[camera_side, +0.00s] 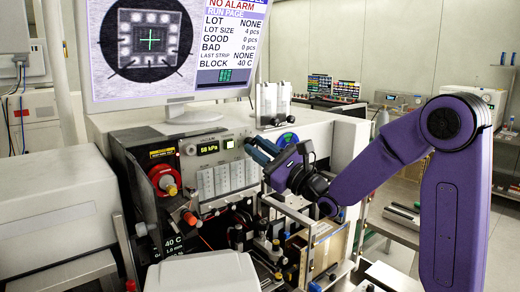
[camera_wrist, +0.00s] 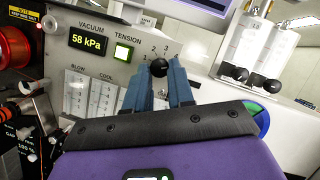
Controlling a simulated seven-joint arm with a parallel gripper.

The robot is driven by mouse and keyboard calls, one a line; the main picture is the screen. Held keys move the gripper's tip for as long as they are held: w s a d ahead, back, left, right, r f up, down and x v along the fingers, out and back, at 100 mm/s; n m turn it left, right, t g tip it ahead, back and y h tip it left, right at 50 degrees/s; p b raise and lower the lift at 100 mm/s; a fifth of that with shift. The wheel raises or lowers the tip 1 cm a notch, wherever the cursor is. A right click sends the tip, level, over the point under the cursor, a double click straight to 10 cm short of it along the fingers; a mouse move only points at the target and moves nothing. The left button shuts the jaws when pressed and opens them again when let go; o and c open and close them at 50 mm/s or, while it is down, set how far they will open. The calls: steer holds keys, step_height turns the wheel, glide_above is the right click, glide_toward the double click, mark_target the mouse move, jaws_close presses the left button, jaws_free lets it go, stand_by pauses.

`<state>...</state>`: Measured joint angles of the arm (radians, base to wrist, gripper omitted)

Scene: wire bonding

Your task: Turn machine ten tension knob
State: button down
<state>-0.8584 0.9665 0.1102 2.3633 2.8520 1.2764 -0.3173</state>
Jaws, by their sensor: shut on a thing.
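The tension knob (camera_wrist: 159,67) is a small round black knob on the machine's light front panel. Numbers are printed around it, beside the word TENSION and a lit green square button (camera_wrist: 123,52). My gripper (camera_wrist: 160,72) has two blue fingers, and in the wrist view their tips are at the knob, one on each side, shut on it. In the side view my gripper (camera_side: 250,146) reaches the panel from the right, right of the pressure display. The knob is hidden behind the fingers there.
A display (camera_wrist: 87,42) reads 58 kPa. Flow meters (camera_side: 228,178) sit below the display. A monitor (camera_side: 175,50) stands above. Cluttered machine parts fill the space below my gripper.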

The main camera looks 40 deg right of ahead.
stand_by(0.5)
steer(key=c, duration=1)
jaws_free()
steer(key=shift+s, duration=0.1)
steer(key=shift+v, duration=3.65)
